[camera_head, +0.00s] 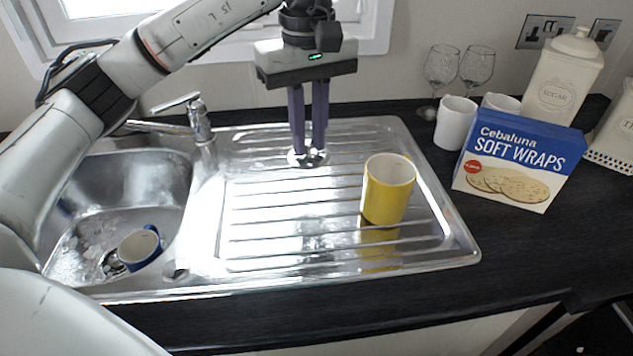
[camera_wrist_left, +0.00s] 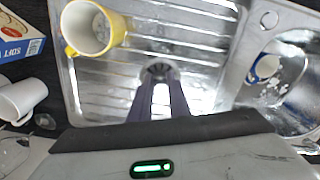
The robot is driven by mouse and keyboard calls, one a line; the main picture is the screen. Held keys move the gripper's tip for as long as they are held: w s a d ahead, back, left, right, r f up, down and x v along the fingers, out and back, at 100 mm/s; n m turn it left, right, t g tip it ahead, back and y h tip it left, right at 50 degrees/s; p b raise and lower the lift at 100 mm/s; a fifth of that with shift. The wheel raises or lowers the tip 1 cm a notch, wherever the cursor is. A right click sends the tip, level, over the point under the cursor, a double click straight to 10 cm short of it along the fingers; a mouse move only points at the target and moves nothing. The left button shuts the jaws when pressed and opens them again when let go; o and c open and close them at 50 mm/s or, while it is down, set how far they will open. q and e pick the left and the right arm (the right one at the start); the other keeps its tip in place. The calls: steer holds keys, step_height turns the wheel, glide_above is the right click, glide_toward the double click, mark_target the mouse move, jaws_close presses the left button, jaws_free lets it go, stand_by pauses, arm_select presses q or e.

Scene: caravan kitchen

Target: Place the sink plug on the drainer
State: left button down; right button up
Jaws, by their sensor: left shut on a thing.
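The sink plug (camera_head: 298,160) is a small, shiny metal disc at the tips of my left gripper (camera_head: 308,150). The gripper points straight down, shut on the plug, over the back part of the ribbed steel drainer (camera_head: 262,232). In the left wrist view the plug (camera_wrist_left: 158,70) shows between and beyond the dark fingertips (camera_wrist_left: 160,84), over the drainer (camera_wrist_left: 100,103). I cannot tell whether the plug touches the drainer. My right gripper is not in view.
A yellow mug (camera_head: 388,192) stands on the drainer, right of the plug. A blue and white mug (camera_head: 140,246) lies in the sink bowl (camera_head: 75,215). A tap (camera_head: 200,125) rises behind. A wraps box (camera_head: 515,165) and white mugs (camera_head: 455,122) stand right. The drainer's front left is clear.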

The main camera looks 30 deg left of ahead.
mark_target(309, 142)
arm_select(q)
steer(key=shift+f, duration=4.15)
steer(key=c, duration=1.7)
jaws_free()
steer(key=shift+o, duration=0.2)
step_height(309, 142, up, 12)
steer(key=shift+r+p, duration=0.2)
steer(key=shift+p, duration=0.55)
